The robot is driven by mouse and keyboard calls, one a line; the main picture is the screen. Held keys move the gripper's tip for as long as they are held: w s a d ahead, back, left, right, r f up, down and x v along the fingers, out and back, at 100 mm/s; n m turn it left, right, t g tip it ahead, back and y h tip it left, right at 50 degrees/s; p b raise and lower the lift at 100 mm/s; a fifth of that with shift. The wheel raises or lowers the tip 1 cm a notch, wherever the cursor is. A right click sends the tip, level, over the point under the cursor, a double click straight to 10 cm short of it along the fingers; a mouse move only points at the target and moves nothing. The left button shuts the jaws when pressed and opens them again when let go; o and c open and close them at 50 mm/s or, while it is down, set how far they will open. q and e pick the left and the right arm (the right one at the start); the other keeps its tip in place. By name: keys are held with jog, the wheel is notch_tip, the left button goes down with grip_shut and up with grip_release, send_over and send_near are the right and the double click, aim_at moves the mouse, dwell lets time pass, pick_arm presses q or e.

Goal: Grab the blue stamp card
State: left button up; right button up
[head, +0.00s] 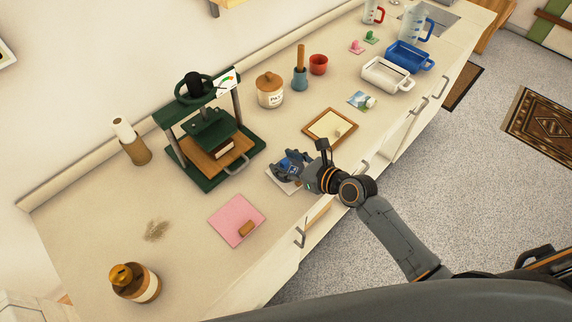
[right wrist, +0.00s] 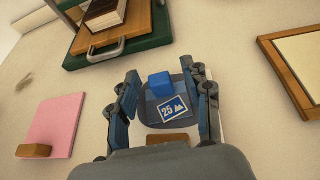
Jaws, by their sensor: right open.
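The blue stamp card (right wrist: 172,108), marked with a white "25" and a mountain shape, shows in the right wrist view. It lies slightly tilted between my right gripper's fingers, by a small blue block (right wrist: 160,85) and over a dark rounded piece. My right gripper (right wrist: 164,80) is open, one finger on each side of the card; I cannot tell whether either touches it. In the head view my right gripper (head: 287,165) is over a white sheet (head: 283,184) near the counter's front edge and hides much of the card. My left gripper is not in view.
A green press (head: 215,140) stands behind to the left. A pink sheet (head: 237,218) with a brown block lies to the left, and a wood-framed board (head: 330,128) to the right. Trays (head: 387,75) and a jar (head: 270,90) stand farther along.

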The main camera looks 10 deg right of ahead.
jog(key=shift+c, duration=0.4)
jog(key=c, duration=0.9)
jog(key=shift+o, duration=0.2)
